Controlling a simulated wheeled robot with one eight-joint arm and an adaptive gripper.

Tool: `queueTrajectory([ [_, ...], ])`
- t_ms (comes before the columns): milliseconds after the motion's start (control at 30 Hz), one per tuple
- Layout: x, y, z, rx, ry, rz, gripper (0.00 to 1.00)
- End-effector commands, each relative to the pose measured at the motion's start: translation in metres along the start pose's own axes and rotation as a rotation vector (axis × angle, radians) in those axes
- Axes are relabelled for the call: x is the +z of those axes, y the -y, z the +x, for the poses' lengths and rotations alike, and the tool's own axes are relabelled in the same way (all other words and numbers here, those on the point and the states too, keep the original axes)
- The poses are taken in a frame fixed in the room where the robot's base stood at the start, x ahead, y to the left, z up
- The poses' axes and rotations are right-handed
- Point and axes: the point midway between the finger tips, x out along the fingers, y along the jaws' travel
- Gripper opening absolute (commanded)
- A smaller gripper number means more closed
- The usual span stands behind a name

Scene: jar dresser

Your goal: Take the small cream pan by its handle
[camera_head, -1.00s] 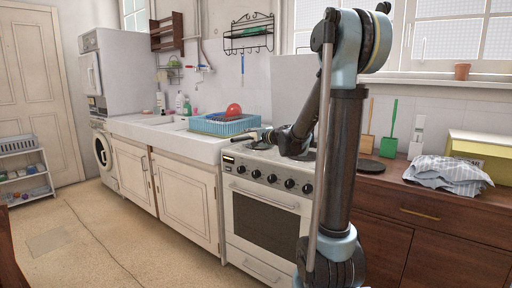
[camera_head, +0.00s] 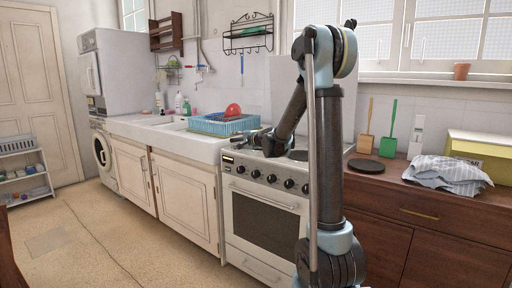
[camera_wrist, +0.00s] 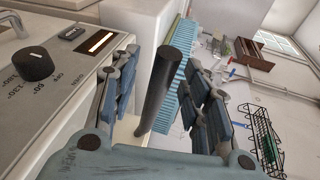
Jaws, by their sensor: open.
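My gripper (camera_wrist: 162,62) is open in the wrist view, with one finger on each side of a dark, round handle (camera_wrist: 164,88). The handle runs between the fingers, and I cannot tell whether either finger touches it. A cream patch (camera_wrist: 127,129) shows by the handle's lower end, partly hidden by my gripper; it may be the small cream pan. In the head view my gripper (camera_head: 243,138) is low over the stove (camera_head: 268,185), near its left edge. The pan's body cannot be made out there.
The stove's front knobs (camera_wrist: 34,66) are close beside my gripper in the wrist view. A blue dish rack (camera_head: 222,124) with a red item (camera_head: 233,110) stands left of the stove. A brown dresser (camera_head: 425,200) with a cloth (camera_head: 447,174) is at the right.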

Motion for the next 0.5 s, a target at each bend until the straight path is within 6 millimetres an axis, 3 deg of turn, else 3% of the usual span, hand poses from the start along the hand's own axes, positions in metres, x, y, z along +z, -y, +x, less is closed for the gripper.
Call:
queueTrajectory([
  [167,0.0007,0.0003,0.0134,-0.001,0.001,0.001,0.43],
  [433,0.0004,0.0003,0.0148,-0.001,0.000,0.001,0.43],
  [500,0.0004,0.0003,0.0148,-0.001,0.000,0.001,0.27],
])
